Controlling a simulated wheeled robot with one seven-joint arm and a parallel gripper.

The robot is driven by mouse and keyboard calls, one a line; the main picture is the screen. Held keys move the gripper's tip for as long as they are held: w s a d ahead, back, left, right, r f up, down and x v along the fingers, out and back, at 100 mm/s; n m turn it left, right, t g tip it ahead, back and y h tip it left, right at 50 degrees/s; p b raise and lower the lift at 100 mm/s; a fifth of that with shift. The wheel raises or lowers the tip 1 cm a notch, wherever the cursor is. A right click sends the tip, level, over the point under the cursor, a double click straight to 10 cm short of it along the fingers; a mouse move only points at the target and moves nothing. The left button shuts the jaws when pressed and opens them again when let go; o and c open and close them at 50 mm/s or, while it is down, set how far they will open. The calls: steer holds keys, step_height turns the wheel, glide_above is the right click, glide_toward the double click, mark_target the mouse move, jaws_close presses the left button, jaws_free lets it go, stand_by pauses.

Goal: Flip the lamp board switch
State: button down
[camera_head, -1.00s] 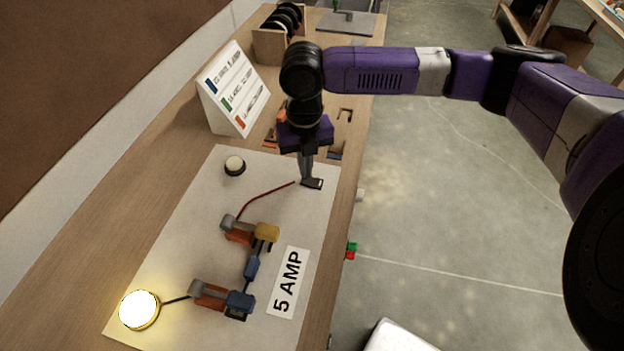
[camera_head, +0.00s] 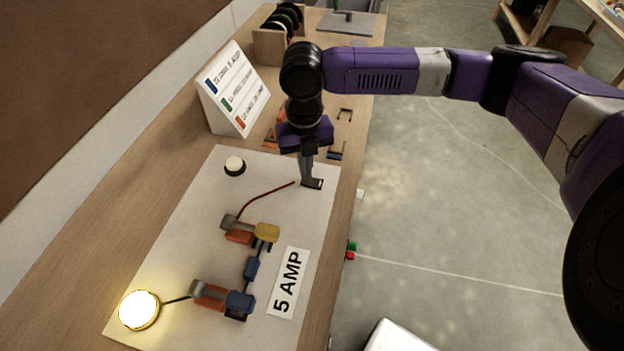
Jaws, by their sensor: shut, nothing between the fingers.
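The lamp board (camera_head: 190,235) is a pale panel lying on the wooden bench. A lit round lamp (camera_head: 139,309) glows at its near left corner. A small black switch (camera_head: 318,184) sits near the board's far right edge, at the end of a red wire. My gripper (camera_head: 309,183) is shut and points down at the switch. Its fingertips are at or right beside the switch and partly hide it. I cannot tell whether they touch it or which way the switch is set.
A white knob (camera_head: 234,165), orange and blue blocks (camera_head: 238,304) and a "5 AMP" label (camera_head: 289,282) are on the board. A card stand (camera_head: 234,90) stands behind it. Small coloured clips lie beyond the board.

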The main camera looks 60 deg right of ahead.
steer(key=shift+f+b, duration=0.55)
steer(key=shift+f, duration=0.4)
stand_by(1.0)
steer(key=shift+r+p, duration=2.85)
steer(key=shift+r, duration=0.7)
